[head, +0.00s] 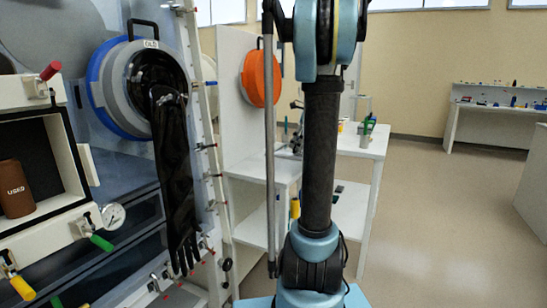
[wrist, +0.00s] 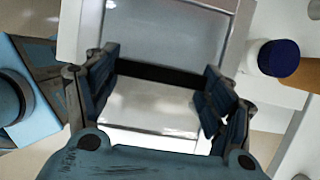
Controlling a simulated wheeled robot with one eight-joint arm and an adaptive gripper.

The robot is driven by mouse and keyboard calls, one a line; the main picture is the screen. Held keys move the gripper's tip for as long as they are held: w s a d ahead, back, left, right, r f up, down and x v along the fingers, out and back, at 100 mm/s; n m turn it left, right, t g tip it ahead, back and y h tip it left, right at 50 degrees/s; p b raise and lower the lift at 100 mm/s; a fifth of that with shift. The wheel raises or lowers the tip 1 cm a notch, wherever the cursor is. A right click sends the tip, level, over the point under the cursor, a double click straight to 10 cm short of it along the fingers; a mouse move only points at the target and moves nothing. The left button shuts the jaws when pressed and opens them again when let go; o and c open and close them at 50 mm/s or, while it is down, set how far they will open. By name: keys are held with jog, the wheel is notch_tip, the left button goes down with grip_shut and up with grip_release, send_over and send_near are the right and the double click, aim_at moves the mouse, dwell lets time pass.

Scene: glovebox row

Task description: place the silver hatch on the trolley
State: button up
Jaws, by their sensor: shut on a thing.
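In the wrist view my gripper (wrist: 162,88) has its two dark fingers spread wide on either side of a dark bar. The bar lies across a pale silver panel, which I take to be the silver hatch (wrist: 165,35). The fingers appear closed on the bar's ends; the panel's outer edges are partly out of frame. My gripper and the hatch do not show in the head view, where my arm stands upright in the middle. A white shelved stand (head: 372,146) behind my arm may be the trolley; I cannot tell for sure.
At left, an open chamber (head: 42,120) holds a brown can marked USED (head: 14,188). A black glove (head: 178,180) hangs from the blue-ringed port. An orange disc (head: 261,78) is on a white panel. A blue-capped bottle (wrist: 279,58) is near my gripper. Floor at right is clear.

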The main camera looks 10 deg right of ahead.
aim_at(276, 147)
jog(key=w+a, duration=0.2)
jog(key=a, duration=0.1)
jog(key=w+a, duration=0.2)
jog(key=a, duration=0.1)
jog(key=w+a, duration=0.2)
jog(key=a, duration=0.1)
jog(key=shift+w+a, duration=0.2)
jog(key=shift+w, duration=0.2)
jog(key=shift+x, duration=1)
jog(key=shift+s+d+f, duration=0.1)
jog(key=shift+f, duration=2.45)
jog(key=o, duration=1.3)
jog(key=shift+f, duration=0.1)
